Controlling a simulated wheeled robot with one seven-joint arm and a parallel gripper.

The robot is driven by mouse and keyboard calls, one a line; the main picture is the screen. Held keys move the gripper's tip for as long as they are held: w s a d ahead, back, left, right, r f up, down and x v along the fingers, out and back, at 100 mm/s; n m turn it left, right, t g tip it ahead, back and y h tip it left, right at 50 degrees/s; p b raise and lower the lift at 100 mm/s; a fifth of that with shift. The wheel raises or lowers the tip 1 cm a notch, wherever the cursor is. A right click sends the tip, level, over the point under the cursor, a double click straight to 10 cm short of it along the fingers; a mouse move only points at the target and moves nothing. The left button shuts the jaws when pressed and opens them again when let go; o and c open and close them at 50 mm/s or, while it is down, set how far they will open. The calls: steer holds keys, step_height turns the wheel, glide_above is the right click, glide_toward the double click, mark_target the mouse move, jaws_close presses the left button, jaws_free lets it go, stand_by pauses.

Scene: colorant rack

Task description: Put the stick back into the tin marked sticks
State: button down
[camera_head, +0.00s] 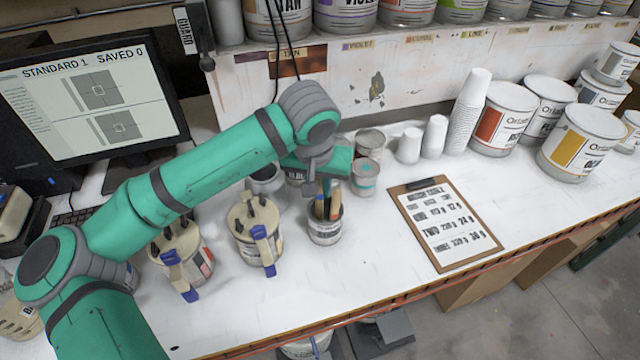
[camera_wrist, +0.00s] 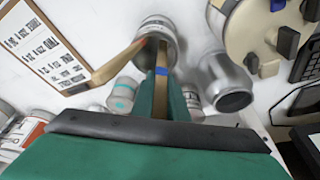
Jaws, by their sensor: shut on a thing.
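My gripper (camera_head: 326,172) is shut on a thin wooden stick (camera_wrist: 161,56) with a blue band, seen between the fingers (camera_wrist: 161,95) in the wrist view. The stick points down to the mouth of an open tin (camera_head: 325,233), which also shows in the wrist view (camera_wrist: 156,24). The lower end of the stick overlaps the tin's opening; how deep it sits is hard to tell. Another wooden stick, with a broad end (camera_wrist: 112,66), leans out over the tin's rim. The tin's label is too small to read.
Small tins (camera_head: 364,178) stand behind, and a metal cup (camera_wrist: 228,82) stands close by. A lidded can with a blue handle (camera_head: 257,232) is to the left. A clipboard (camera_head: 444,224) lies right. White cups (camera_head: 470,112) and paint cans (camera_head: 503,120) are further right.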

steer(key=c, duration=1.7)
jaws_free()
steer(key=shift+o, duration=0.2)
steer(key=v, duration=1)
steer(key=shift+r, duration=0.4)
